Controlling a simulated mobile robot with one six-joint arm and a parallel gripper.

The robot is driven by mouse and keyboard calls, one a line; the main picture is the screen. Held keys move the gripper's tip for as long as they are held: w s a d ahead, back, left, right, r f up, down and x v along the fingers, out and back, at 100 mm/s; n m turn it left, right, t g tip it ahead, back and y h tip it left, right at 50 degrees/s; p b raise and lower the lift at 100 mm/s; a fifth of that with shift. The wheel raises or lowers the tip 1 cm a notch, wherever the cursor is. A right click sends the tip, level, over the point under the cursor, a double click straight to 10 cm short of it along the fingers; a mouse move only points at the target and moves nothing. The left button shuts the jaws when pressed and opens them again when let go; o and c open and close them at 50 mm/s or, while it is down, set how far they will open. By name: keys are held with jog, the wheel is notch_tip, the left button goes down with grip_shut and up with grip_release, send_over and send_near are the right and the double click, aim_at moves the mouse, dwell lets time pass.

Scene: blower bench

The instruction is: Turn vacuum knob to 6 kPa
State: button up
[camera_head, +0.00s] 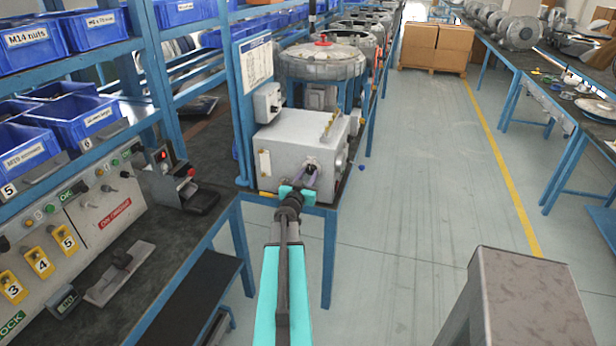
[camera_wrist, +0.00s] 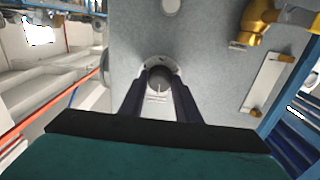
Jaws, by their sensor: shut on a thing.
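The vacuum knob (camera_wrist: 160,77) is a dark round knob on the front of a light grey metal box. In the wrist view it sits between the fingertips of my gripper (camera_wrist: 158,88), which is shut on it. A pale ring or dial plate (camera_wrist: 157,62) shows around the knob's top. Its scale marks are too small to read, so the setting cannot be told. In the head view the grey box (camera_head: 300,138) stands on the bench, and my gripper (camera_head: 308,171) reaches its front face at the knob. The fingers partly hide the knob there.
Brass fittings (camera_wrist: 254,22) and a pale plate (camera_wrist: 267,84) sit on the box near the knob in the wrist view. A blue rack with bins (camera_head: 85,120) stands left. A control panel (camera_head: 80,220) is at lower left. The aisle floor (camera_head: 430,170) on the right is clear.

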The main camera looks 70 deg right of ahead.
jog(key=shift+d+r+m+b, duration=0.15)
jog(key=shift+m+b, duration=0.35)
jog(key=shift+m, duration=0.4)
jog(key=shift+m+b, duration=0.6)
jog(key=shift+m, duration=0.5)
jog(key=shift+m+b, duration=0.85)
jog(key=shift+m, duration=0.85)
jog(key=shift+w+m, duration=0.1)
jog(key=shift+m, duration=0.2)
jog(key=shift+r, duration=0.1)
jog(key=o, duration=1.1)
jog(key=shift+a+f, duration=0.2)
